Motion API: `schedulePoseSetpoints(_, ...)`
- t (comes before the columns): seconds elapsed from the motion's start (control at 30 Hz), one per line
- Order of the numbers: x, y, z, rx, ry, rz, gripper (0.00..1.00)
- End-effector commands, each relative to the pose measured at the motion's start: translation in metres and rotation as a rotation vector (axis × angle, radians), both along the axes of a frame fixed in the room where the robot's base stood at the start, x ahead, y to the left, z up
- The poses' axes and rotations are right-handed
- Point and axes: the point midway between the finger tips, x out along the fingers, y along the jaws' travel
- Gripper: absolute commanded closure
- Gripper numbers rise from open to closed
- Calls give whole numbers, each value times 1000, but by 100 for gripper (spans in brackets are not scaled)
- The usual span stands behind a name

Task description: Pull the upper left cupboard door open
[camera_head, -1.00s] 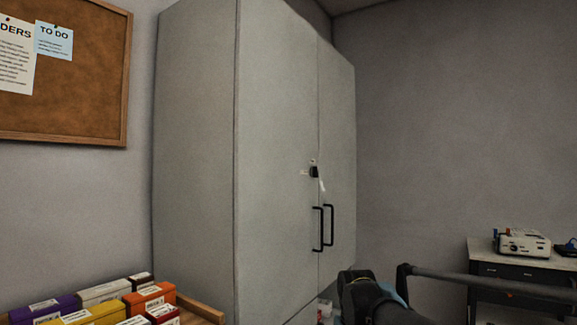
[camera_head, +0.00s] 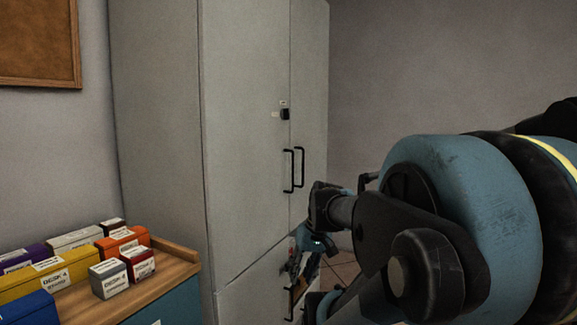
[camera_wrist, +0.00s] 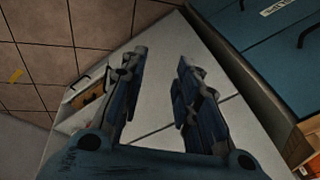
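The tall grey cupboard stands in the middle of the head view. Its upper left door (camera_head: 245,120) looks shut, with a black bar handle (camera_head: 288,170) at its right edge. The upper right door (camera_head: 309,90) has a matching handle (camera_head: 299,167) beside it. A small dark lock (camera_head: 285,114) sits above the handles. My arm reaches in from the right, with its end low, below the handles. In the wrist view my gripper (camera_wrist: 162,62) is open, with nothing between its fingers. Pale panels lie beyond the fingers. Contact with the cupboard cannot be told.
Below the upper doors is a lower left door (camera_head: 250,285) with its own handle (camera_head: 290,304). Items show in a gap beside it, partly behind my arm. A wooden-topped blue cabinet (camera_head: 165,285) with several labelled boxes stands at the front left. Tiled floor (camera_wrist: 35,60) shows in the wrist view.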

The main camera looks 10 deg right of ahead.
Motion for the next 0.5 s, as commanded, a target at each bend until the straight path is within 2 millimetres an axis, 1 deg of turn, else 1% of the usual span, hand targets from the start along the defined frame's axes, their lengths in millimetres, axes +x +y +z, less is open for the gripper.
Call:
schedulePoseSetpoints(0.03,12,3,10,35,-3,17,71)
schedulePoseSetpoints(0.17,39,12,32,135,-25,81,71)
schedulePoseSetpoints(0.3,71,17,56,240,-67,152,71)
schedulePoseSetpoints(0.5,121,14,90,382,-165,250,71)
